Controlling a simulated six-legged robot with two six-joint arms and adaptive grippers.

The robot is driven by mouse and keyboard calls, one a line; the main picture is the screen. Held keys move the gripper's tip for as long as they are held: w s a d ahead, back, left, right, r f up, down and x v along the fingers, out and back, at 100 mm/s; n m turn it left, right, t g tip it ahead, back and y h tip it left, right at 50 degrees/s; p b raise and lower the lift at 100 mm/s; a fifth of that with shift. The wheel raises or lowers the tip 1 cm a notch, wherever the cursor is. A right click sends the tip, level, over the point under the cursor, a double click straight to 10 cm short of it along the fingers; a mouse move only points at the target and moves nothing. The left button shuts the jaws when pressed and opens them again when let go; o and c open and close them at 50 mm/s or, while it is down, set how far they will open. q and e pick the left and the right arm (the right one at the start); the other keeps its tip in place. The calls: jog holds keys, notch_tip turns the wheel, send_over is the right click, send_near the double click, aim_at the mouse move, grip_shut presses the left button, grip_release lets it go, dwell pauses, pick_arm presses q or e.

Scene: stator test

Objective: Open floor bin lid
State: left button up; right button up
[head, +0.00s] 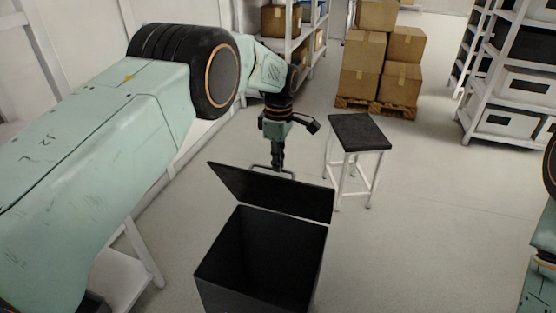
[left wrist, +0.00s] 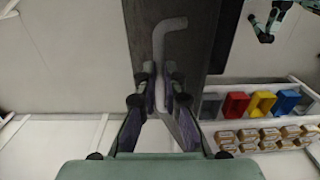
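The black floor bin (head: 262,262) stands on the floor in the lower middle of the head view. Its lid (head: 270,192) is raised and tilted up, so the dark inside shows. My left gripper (head: 277,168) is at the lid's top edge, by the bar handle (head: 259,168). In the left wrist view the grey handle (left wrist: 159,60) runs between the fingers of my left gripper (left wrist: 159,76), which look closed on it, with the dark lid (left wrist: 200,35) behind. A small teal and black arm end, seemingly my right gripper (left wrist: 266,22), shows at the wrist view's top right; its fingers are too small to judge.
A stool (head: 358,133) with a dark seat stands right of the lid. Stacked boxes (head: 363,52) and shelves (head: 512,85) are farther back. Floor right of the bin is clear. The wrist view shows a rack of coloured bins (left wrist: 262,103).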

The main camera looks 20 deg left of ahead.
pick_arm(q)
jog(key=o, duration=0.5)
jog(key=shift+w+f, duration=0.15)
jog(key=shift+f, duration=0.1)
notch_tip(320, 180, up, 12)
jog(key=shift+w, duration=0.15)
